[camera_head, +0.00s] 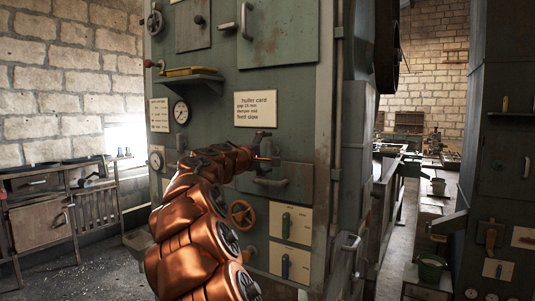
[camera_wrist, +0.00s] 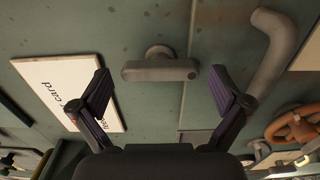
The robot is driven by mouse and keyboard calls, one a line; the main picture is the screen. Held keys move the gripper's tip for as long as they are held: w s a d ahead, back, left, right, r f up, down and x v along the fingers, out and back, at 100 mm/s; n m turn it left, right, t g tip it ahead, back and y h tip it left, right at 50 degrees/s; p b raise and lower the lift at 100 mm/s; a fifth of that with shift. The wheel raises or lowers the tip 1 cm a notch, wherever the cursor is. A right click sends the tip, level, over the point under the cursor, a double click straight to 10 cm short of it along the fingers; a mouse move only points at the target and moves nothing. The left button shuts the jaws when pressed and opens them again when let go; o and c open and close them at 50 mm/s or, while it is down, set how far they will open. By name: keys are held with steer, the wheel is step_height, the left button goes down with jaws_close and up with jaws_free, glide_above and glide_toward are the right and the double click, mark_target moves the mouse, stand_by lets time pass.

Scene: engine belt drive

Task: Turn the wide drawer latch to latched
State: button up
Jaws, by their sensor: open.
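The drawer latch, a short grey bar on a round pivot (camera_wrist: 160,70), shows in the wrist view against the green cabinet front. It runs left to right in that picture, its right end near a panel seam. My gripper (camera_wrist: 160,84) is open, with one dark finger on each side of the bar and visible gaps to both ends. I cannot tell the depth between fingertips and latch. In the head view my gripper (camera_head: 266,150) is at the cabinet front, just above the drawer's grey handle (camera_head: 270,182). I cannot clearly tell the latch from the gripper there.
The boiler card (camera_head: 256,108) is above my gripper, and a thick curved grey handle (camera_wrist: 276,48) lies right of the latch in the wrist view. An orange handwheel (camera_head: 242,214) and panels with green and blue levers (camera_head: 285,225) are below. A shelf (camera_head: 190,78) juts out upper left.

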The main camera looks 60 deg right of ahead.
steer(key=shift+a, duration=0.1)
steer(key=a, duration=1.1)
steer(key=shift+s+a, duration=0.25)
steer(key=shift+a, duration=0.15)
steer(key=s+a+f+m+y, duration=0.2)
steer(key=s+a+f+y, duration=0.4)
steer(key=a+f, duration=0.65)
steer(key=s+a+f+m+y, duration=0.1)
steer(key=s+a+f+y, duration=0.65)
steer(key=f, duration=0.75)
steer(key=s+a+f+y, duration=0.1)
steer(key=s+a+f, duration=0.2)
steer(key=a, duration=0.4)
steer(key=s+a+f+n+g+y, duration=0.1)
steer(key=s+a+f, duration=0.3)
steer(key=a, duration=0.4)
steer(key=s+a+f+n+g+y, duration=0.1)
steer(key=s+a+f, duration=0.3)
steer(key=a, duration=0.4)
steer(key=shift+f+y, duration=0.4)
steer(key=shift+y, duration=0.25)
steer(key=shift+s, duration=0.1)
